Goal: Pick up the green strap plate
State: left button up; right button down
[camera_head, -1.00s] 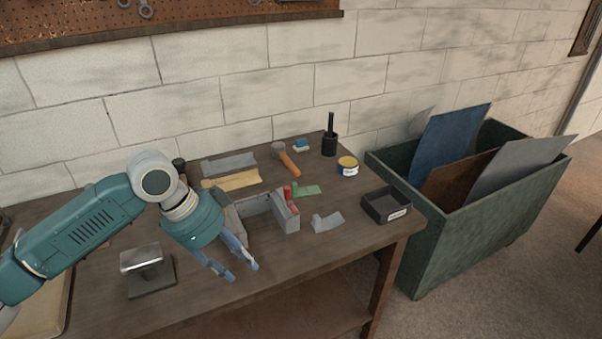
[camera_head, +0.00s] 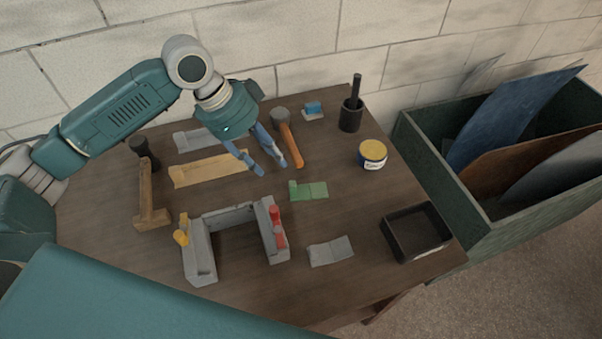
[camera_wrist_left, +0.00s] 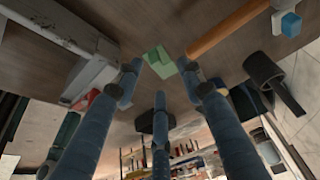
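The green strap plate (camera_head: 309,191) lies on the workbench, just behind the red clamps of the grey frame (camera_head: 230,217). It is a thin strip with a raised left end. My left gripper (camera_head: 279,169) is open and empty, behind and left of the plate in the head view, apart from it. In the left wrist view the spread fingers (camera_wrist_left: 160,72) show, with the green strap plate (camera_wrist_left: 159,60) seen between two fingertips. My right gripper is not in view.
A yellow strip (camera_head: 208,170), a hammer (camera_head: 290,140) and a grey plate (camera_head: 331,251) lie around it. A yellow tin (camera_head: 372,154), a black cup (camera_head: 350,117) and a black tray (camera_head: 386,236) stand at the right. A green bin (camera_head: 470,233) stands beyond the bench.

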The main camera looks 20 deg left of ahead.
aim_at(290, 184)
pick_arm(q)
jog(key=f, duration=0.1)
jog(key=d+f, duration=0.1)
jog(key=f+p, duration=0.1)
jog(key=shift+s+d+f, duration=0.35)
jog(key=shift+d+f, duration=0.05)
jog(key=shift+w+d+f, duration=0.15)
jog(key=shift+f, duration=0.1)
jog(key=d+f, duration=0.1)
jog(key=f+p, duration=0.1)
jog(key=d+f+p, duration=0.1)
jog(key=shift+w+d+f, duration=0.25)
jog(key=shift+d+f, duration=0.05)
jog(key=shift+f, duration=0.05)
jog(key=shift+w+d+f, duration=0.1)
jog(key=shift+f, duration=0.3)
jog(key=shift+c, duration=0.3)
jog(key=shift+r, duration=0.1)
grip_shut()
